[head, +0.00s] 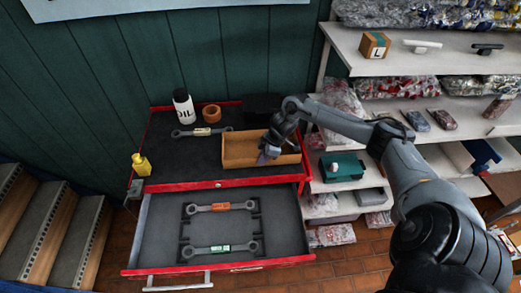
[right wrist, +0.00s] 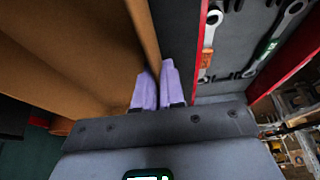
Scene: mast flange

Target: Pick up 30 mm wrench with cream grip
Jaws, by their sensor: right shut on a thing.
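A wrench with a cream grip (head: 202,131) lies flat on the dark top of the red tool cabinet, behind and left of an open wooden box (head: 240,161). The size marking on it is too small to read. My right gripper (head: 268,152) is at the front right part of the wooden box, away from the cream wrench. In the right wrist view its purple fingers (right wrist: 158,88) are shut on the thin box wall (right wrist: 143,30), one on each side. My left gripper is not in view.
The open drawer (head: 160,225) holds an orange-grip wrench (head: 221,206) and a green-grip wrench (head: 220,249). An oil bottle (head: 183,106), a brown ring (head: 211,113) and a yellow bottle (head: 141,164) stand on the cabinet. Loaded shelves (head: 393,65) are at right.

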